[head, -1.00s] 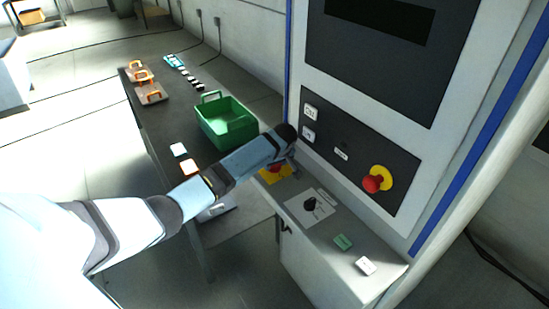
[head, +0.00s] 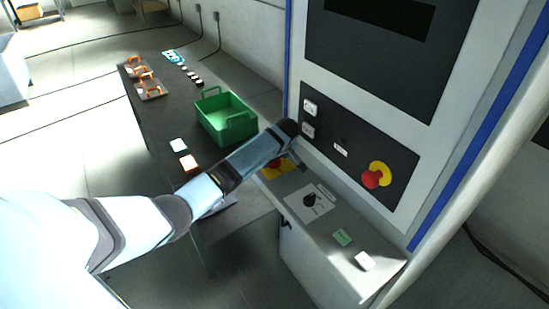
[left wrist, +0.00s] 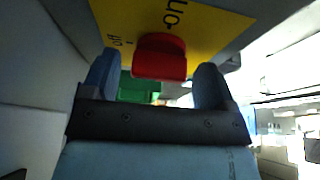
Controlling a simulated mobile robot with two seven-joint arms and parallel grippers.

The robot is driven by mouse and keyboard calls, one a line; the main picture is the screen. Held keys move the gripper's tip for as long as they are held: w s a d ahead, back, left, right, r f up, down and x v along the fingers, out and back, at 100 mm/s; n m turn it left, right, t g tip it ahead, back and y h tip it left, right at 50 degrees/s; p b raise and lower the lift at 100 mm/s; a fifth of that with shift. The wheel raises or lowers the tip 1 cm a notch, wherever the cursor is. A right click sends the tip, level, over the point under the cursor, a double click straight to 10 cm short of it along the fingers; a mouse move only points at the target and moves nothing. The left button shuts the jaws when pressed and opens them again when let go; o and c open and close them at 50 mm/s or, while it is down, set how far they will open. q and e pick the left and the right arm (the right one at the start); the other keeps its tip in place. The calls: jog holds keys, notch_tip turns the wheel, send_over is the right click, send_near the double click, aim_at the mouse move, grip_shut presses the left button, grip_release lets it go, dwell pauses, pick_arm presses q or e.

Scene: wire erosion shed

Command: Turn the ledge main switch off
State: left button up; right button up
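The ledge main switch is a red handle (left wrist: 160,57) on a yellow plate (left wrist: 215,30) printed "off" and "on" in the left wrist view. Which mark the handle points at is hard to tell. In the head view the yellow plate (head: 270,174) shows at the far end of the ledge, partly covered by my arm. My left gripper (left wrist: 157,82) is open, with one blue finger on each side of the red handle. Gaps show between the fingers and the handle. In the head view its fingers are largely hidden. My right gripper is not in view.
The grey ledge (head: 328,256) also carries a black knob (head: 310,200) on a white plate, a green label (head: 342,237) and a white block (head: 364,261). A red emergency button (head: 372,179) is on the cabinet panel above. A green crate (head: 226,118) stands on the table behind.

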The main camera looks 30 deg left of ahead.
pick_arm(q)
jog(key=b+v, duration=0.2)
jog(key=v, duration=1.2)
